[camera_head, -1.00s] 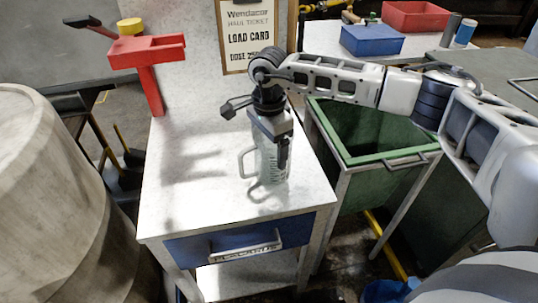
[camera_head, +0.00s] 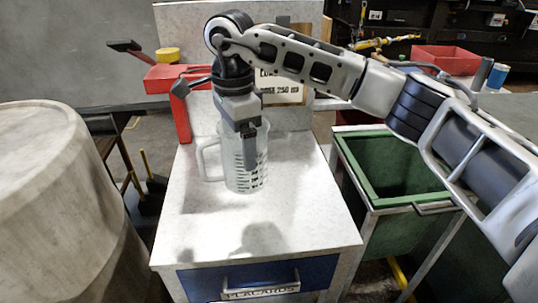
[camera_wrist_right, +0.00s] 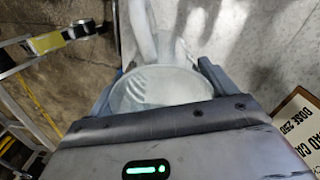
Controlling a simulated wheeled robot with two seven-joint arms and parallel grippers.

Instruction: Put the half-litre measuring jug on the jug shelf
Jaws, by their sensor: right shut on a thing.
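The clear measuring jug (camera_head: 233,172) with dark graduation marks is upright, its handle to the left. My right gripper (camera_head: 249,150) comes down from above and is shut on the jug's upper part. The jug's shadow lies apart from its base, so it appears held above the white cabinet top (camera_head: 205,232). In the right wrist view the jug (camera_wrist_right: 160,88) sits between the two fingers (camera_wrist_right: 162,92). A red stand with a flat top (camera_head: 168,80) is behind and left of the jug; I cannot tell whether it is the jug shelf. My left gripper is out of view.
A green open bin (camera_head: 385,200) stands right of the cabinet. A large pale drum (camera_head: 50,190) is at the left. A load card clipboard (camera_head: 285,85) is behind my right arm. The cabinet top's front half is clear.

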